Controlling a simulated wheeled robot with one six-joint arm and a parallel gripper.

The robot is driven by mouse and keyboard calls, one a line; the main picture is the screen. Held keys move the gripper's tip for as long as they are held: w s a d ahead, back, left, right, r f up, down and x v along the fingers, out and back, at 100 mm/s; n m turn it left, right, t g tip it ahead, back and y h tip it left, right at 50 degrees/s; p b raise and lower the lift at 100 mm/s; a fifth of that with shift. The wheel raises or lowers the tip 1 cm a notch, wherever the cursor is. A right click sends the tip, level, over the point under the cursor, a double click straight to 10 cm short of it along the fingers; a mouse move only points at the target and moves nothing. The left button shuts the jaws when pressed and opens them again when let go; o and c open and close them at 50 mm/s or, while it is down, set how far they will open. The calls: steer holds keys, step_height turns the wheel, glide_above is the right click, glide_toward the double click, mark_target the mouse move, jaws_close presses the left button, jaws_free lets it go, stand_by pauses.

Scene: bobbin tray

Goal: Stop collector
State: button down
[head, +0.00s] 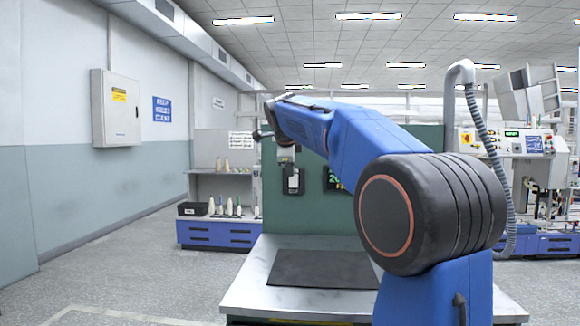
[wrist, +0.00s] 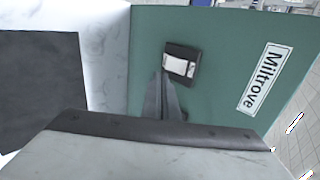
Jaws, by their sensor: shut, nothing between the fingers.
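A black-framed switch with a white rocker (wrist: 178,66) is mounted on a green panel (wrist: 215,110) in the wrist view. In the head view a black unit with a pale front (head: 292,182), apparently this switch, shows on the green panel (head: 400,140), below the end of my arm. My gripper (wrist: 161,76) is shut and empty. Its fingertips appear close to the switch's edge in the wrist view; I cannot tell whether they touch it. Which way the rocker is tipped is unclear. The fingertips are not clear in the head view.
A display with green digits (head: 335,178) is right of the switch. A white table (head: 250,290) with a dark mat (head: 325,268) stands before the panel. A shelf with bobbins (head: 222,230) stands behind left; floor on the left is clear.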

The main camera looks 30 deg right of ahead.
mark_target(293, 179)
steer(key=x, duration=0.5)
steer(key=r+x, duration=0.1)
steer(key=x, duration=0.2)
steer(key=shift+w+d+r, duration=0.1)
steer(key=shift+w+d, duration=0.2)
steer(key=shift+w, duration=0.05)
steer(key=shift+w+d, duration=0.35)
steer(key=shift+w, duration=0.2)
steer(key=shift+w+d+f, duration=0.1)
steer(key=shift+w+f, duration=0.05)
steer(key=shift+f, duration=0.1)
steer(key=shift+r, duration=1)
